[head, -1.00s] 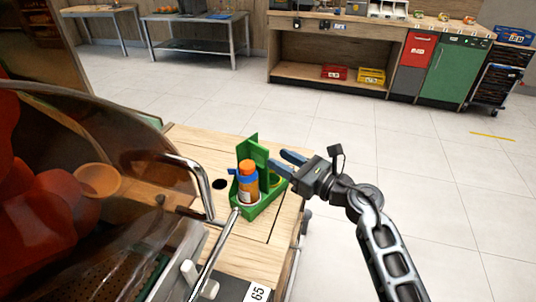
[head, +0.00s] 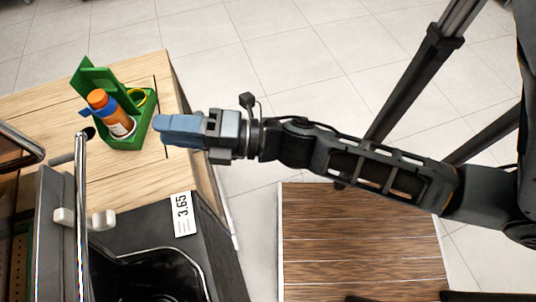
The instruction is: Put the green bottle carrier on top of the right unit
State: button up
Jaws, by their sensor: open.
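The green bottle carrier (head: 131,135) stands on the light wooden top of the juicer cabinet, at the left in the head view. It has a tall green middle panel. The fingers look close together from this angle, and nothing is held. A small gap seems to separate them from the carrier; contact cannot be told. The right unit cannot be made out.
A black panel with a 3.65 price tag (head: 182,214) lies in front. A dark wooden surface (head: 360,240) is at the lower right. Tiled floor is open beyond the cabinet.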

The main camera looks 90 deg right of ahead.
jog(key=s+a+m+g, duration=0.2)
jog(key=s+a+m, duration=0.1)
jog(key=s+m, duration=0.4)
jog(key=s+a+m+g, duration=0.3)
jog(key=s+m, duration=0.5)
jog(key=m, duration=0.3)
jog(key=shift+s+r+m, duration=0.15)
jog(key=shift+r+m, duration=0.25)
jog(key=shift+r, duration=0.05)
